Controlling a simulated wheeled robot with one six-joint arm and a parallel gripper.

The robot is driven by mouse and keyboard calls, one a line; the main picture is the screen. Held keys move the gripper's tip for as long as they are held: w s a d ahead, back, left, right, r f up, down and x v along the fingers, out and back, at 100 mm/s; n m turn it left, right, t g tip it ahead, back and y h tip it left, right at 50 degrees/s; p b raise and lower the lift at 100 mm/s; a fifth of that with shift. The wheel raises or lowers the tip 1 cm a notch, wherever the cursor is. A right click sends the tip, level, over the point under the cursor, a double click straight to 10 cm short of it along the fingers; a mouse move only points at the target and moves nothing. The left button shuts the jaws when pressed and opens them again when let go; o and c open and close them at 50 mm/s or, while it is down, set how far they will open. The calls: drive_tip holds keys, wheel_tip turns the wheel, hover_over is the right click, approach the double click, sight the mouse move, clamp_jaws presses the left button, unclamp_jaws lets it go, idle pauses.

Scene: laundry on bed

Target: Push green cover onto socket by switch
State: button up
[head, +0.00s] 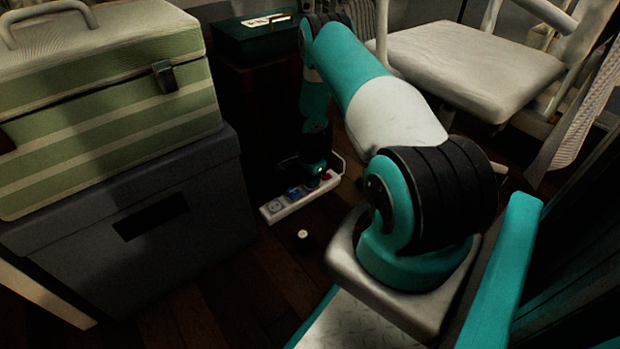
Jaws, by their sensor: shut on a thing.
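A white power strip (277,208) lies on the floor beside the dark cabinet. Its near-left socket is bare, a blue cover (294,192) sits on a socket further along, and a red switch (327,177) shows near the far end. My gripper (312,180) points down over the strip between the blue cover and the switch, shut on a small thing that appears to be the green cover. The cover is mostly hidden by the dark fingers, and I cannot tell whether it touches the socket. A green glow shows at my wrist.
A small white round piece (302,234) lies on the floor in front of the strip. A grey storage box (130,235) with a green striped case (110,100) stands left. A white chair (470,65) is behind right. Floor in front is mostly clear.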

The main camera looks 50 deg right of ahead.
drive_tip(key=shift+f+b, duration=0.4)
drive_tip(key=shift+f, duration=0.25)
drive_tip(key=o, duration=0.9)
drive_tip(key=shift+r, duration=0.1)
drive_tip(key=shift+o, duration=0.2)
wheel_tip(320, 180, up, 17)
drive_tip(key=p, duration=0.9)
drive_tip(key=shift+r+p, duration=0.2)
drive_tip(key=shift+p, duration=0.2)
drive_tip(key=shift+s, duration=0.1)
